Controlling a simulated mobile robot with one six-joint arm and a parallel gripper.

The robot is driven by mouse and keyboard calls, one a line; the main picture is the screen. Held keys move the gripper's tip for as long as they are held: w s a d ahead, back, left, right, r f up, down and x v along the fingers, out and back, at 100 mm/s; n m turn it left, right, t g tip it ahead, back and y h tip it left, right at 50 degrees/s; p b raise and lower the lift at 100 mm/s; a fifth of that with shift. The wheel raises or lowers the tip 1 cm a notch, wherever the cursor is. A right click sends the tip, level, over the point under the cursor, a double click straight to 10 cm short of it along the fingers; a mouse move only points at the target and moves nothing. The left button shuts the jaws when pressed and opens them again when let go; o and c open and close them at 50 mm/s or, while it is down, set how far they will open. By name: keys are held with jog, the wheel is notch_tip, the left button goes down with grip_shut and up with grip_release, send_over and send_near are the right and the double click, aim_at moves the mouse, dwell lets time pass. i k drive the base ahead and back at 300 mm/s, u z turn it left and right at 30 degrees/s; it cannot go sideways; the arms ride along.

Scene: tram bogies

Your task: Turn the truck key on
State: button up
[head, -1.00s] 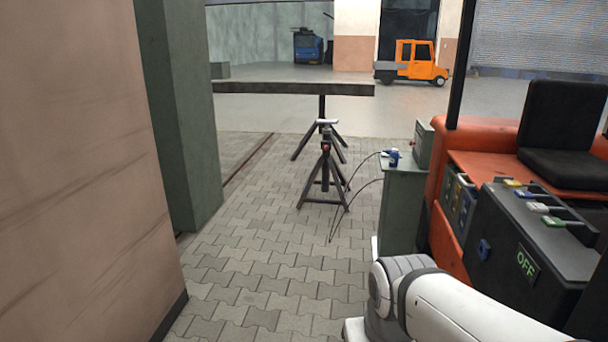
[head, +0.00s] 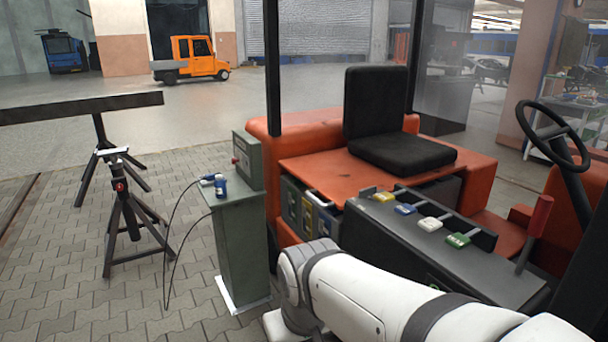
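The orange truck (head: 318,172) stands in the middle and right of the head view, with a black seat (head: 385,122) and a steering wheel (head: 556,135). Its dark console (head: 405,235) carries yellow, blue, white and green handles in a row along the top. The console's near side face is mostly hidden behind my white arm, and I cannot make out a key there. My arm reaches in from the bottom right, in front of the truck. My gripper is out of view.
A grey-green cabinet (head: 240,250) with a blue connector (head: 220,187) and cable stands left of the truck. Dark stands (head: 130,215) and a long beam (head: 75,107) are at the left. A red-handled lever (head: 540,215) rises at the right. The paved floor at lower left is clear.

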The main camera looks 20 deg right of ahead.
aim_at(370, 192)
jog(key=z, duration=0.65)
jog(key=i, duration=1.4)
jog(key=z, duration=0.65)
